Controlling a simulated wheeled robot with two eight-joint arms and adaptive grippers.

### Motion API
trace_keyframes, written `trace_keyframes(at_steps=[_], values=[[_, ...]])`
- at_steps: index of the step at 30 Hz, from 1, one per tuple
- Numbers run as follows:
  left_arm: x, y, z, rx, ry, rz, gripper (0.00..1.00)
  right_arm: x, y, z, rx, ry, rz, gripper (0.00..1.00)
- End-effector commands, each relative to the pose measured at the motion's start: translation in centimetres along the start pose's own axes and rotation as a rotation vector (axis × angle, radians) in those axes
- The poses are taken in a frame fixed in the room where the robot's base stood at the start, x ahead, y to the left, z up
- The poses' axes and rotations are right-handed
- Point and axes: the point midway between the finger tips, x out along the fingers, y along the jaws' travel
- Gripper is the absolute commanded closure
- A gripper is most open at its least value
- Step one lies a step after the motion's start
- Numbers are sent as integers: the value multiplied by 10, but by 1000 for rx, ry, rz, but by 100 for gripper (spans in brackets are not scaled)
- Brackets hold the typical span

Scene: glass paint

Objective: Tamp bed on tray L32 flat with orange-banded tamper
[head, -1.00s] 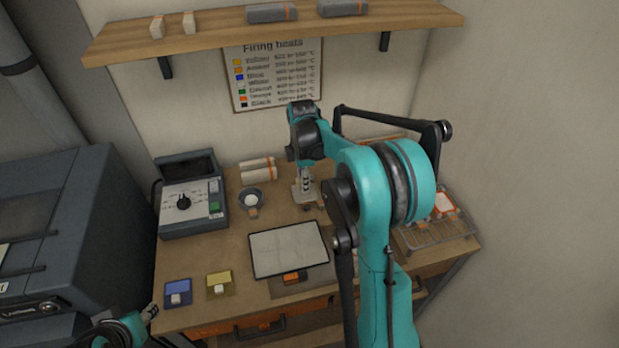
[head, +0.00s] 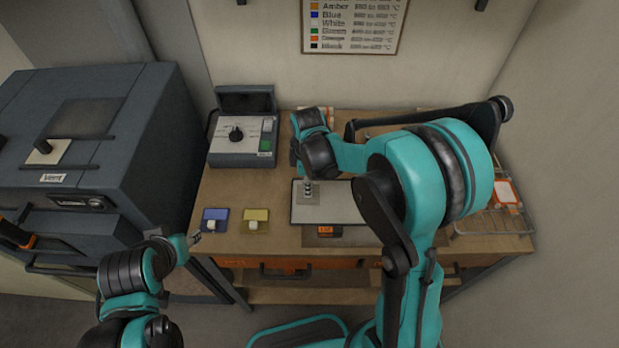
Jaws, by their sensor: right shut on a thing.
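A tray (head: 340,218) with a flat pale bed and a dark rim lies on the table, partly hidden by my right arm. An orange label (head: 325,231) sits at its front edge; its text is too small to read. My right gripper (head: 308,186) is over the left part of the tray, shut on a tamper (head: 308,199) that has a greyish square foot. I cannot make out its band, nor whether the foot touches the bed. My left gripper (head: 193,239) is low at the left, by the table's front left corner, too small to tell open from shut.
A blue card (head: 208,214) and a yellow card (head: 263,214), each with a small white block, lie left of the tray. A control box (head: 225,152) stands behind them. A kiln (head: 90,125) fills the left. A wire rack (head: 500,222) is at the right.

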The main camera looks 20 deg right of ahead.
Motion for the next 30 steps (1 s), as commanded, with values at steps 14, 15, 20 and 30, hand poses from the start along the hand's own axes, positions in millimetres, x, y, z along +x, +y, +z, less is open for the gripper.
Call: trace_keyframes(at_steps=[14,15,20,30], values=[[-6,0,-5,0,1,0,60,-4,-42,42,6,0,0,100],[-6,0,-5,0,1,0,60,-4,-42,49,5,0,0,100],[-5,0,-4,0,1,0,60,-4,-42,81,6,0,0,100],[-3,0,-4,0,1,0,60,-4,-42,124,1,0,0,100]])
